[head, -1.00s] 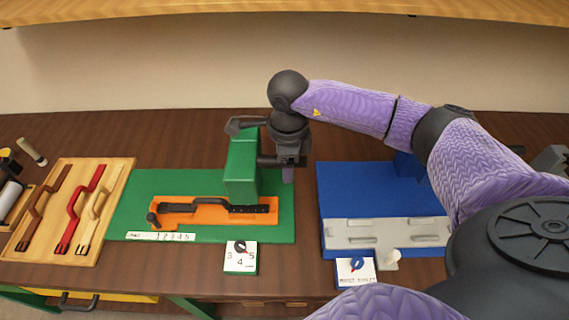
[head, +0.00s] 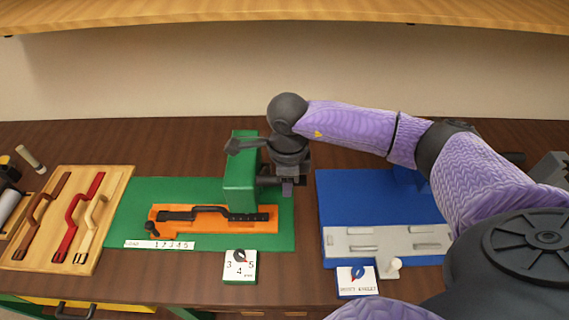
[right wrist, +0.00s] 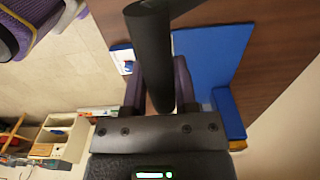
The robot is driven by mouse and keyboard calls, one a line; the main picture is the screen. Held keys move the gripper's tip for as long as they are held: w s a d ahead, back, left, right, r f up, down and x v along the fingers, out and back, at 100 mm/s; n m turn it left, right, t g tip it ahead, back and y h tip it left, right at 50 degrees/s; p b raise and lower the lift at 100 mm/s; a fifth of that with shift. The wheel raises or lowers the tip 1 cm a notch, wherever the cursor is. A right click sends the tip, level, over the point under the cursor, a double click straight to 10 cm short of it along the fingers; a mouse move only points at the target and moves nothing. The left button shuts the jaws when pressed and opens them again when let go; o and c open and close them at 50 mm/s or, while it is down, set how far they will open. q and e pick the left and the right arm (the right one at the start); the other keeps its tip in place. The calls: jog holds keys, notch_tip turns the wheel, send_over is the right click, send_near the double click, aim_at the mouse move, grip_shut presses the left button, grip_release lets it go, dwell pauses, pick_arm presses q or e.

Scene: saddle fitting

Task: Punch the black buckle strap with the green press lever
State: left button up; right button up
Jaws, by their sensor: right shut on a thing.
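The green press (head: 240,183) stands on a green base plate (head: 128,212). The black buckle strap (head: 195,211) lies in an orange holder (head: 240,229) on that plate, its right part passing in front of the foot of the press. My right gripper (head: 290,187) is at the right side of the press, shut on the dark press lever. In the right wrist view the lever is a dark round bar (right wrist: 155,60) between the purple fingers. The arm hides much of the lever in the head view. My left gripper is not in view.
A wooden tray (head: 118,185) with brown, red and cream straps lies at the left. A numbered dial card (head: 240,272) stands in front of the press. A blue fixture (head: 345,200) with grey blocks is at the right, with another dial card (head: 357,284) before it.

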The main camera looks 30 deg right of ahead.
jog(key=s+a+f+b, duration=0.1)
jog(key=s+f+b, duration=0.1)
jog(key=f+b, duration=0.3)
jog(key=s+a+f+b, duration=0.2)
jog(key=f+b, duration=0.3)
jog(key=f, duration=0.4)
jog(key=shift+s+f, duration=0.15)
jog(key=shift+s, duration=0.2)
dwell(1.1)
dwell(0.4)
